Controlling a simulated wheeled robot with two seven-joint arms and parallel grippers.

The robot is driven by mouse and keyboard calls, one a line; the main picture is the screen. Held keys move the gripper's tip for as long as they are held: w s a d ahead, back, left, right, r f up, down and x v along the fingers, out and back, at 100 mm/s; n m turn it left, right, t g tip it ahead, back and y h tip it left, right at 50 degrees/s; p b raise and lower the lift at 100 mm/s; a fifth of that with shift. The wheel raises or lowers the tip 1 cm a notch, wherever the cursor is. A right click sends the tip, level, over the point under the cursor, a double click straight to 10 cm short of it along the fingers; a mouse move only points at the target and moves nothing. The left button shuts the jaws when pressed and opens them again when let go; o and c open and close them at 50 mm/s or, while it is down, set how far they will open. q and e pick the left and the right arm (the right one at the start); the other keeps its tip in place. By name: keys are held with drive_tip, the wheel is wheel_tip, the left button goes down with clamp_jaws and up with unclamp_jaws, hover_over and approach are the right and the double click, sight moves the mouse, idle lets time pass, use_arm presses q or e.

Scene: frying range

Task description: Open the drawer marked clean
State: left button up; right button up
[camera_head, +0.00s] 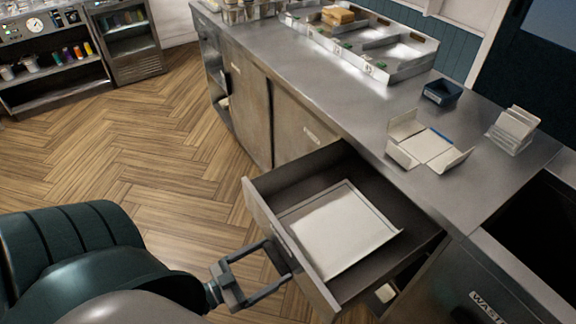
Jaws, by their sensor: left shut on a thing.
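A drawer (260,203) in the steel counter stands pulled well out, its dark inside showing. A flat white tray or folded sheet (340,230) lies in it. My left gripper (281,262) is at the outer side of the drawer front, shut on what appears to be its handle. The handle itself is mostly hidden by the fingers. The drawer's marking cannot be read from here. My right gripper is not in view.
The countertop (300,80) holds a tray of compartments (385,68), an open white box (425,148), a small dark blue container (441,92) and a stack of white pieces (514,130). A panel marked "WASTE" (488,306) is at lower right. The wooden floor (150,150) is clear.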

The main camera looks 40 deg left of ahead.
use_arm(q)
drive_tip(key=shift+v, duration=1.1)
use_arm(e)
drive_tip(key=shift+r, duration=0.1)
use_arm(q)
drive_tip(key=o, duration=1.4)
drive_tip(key=b+v, duration=0.4)
drive_tip(key=v, duration=1.3)
drive_tip(key=shift+s+r+b, duration=0.1)
drive_tip(key=shift+s+b, duration=0.1)
drive_tip(key=shift+b, duration=0.1)
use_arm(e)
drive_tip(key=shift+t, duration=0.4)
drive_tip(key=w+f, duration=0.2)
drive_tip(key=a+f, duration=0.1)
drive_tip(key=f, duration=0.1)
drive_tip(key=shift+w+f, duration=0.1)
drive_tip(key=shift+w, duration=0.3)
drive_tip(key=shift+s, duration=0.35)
